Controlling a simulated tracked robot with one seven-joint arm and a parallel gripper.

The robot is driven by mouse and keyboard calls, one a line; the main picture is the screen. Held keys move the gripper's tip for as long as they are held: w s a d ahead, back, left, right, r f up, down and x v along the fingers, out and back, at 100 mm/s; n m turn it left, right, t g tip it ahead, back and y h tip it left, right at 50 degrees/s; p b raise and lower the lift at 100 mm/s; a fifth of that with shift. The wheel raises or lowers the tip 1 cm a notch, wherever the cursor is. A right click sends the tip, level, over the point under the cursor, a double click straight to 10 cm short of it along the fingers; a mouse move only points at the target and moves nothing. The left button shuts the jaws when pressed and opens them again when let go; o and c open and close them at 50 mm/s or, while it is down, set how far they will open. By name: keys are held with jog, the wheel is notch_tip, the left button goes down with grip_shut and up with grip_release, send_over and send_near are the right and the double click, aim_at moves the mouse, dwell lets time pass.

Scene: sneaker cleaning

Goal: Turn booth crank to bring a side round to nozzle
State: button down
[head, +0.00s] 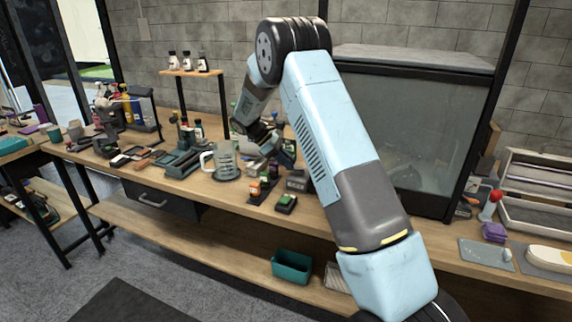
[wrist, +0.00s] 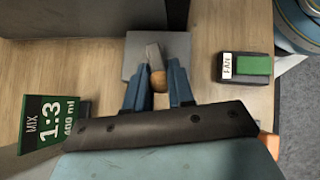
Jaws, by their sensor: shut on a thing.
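The crank shows in the wrist view as a grey metal arm (wrist: 153,54) with a round wooden knob (wrist: 158,81), over a grey block (wrist: 178,48). My gripper (wrist: 158,92) has its two blue fingers on either side of the knob and is shut on it. In the head view my gripper (head: 286,158) reaches down to the bench beside the spray booth (head: 415,130), a dark glass-fronted box. My arm hides part of the booth's left side. The booth's inside is too dim to make out a sneaker or nozzle.
A black box labelled FAN with a green top (wrist: 245,67) stands right of the crank in the wrist view. A green MIX 1:3 sign (wrist: 48,122) stands at left. In the head view a glass jug (head: 226,160) stands on the bench left of my gripper.

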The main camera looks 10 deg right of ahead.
jog(key=shift+w+d+m+g+y, duration=0.15)
jog(key=shift+w+m+g+y, duration=0.25)
jog(key=shift+m, duration=0.35)
jog(key=shift+w+d+m+g+y, duration=0.15)
jog(key=shift+m+g+y, duration=0.05)
jog(key=shift+m+g, duration=0.45)
jog(key=shift+w+d+m+g+y, duration=0.15)
jog(key=shift+w+m+g+y, duration=0.2)
jog(key=shift+m, duration=0.45)
jog(key=c, duration=1)
grip_release()
jog(key=shift+r, duration=0.1)
jog(key=v, duration=1.3)
jog(key=shift+w, duration=0.35)
jog(key=shift+a+r, duration=0.1)
jog(key=shift+a, duration=0.05)
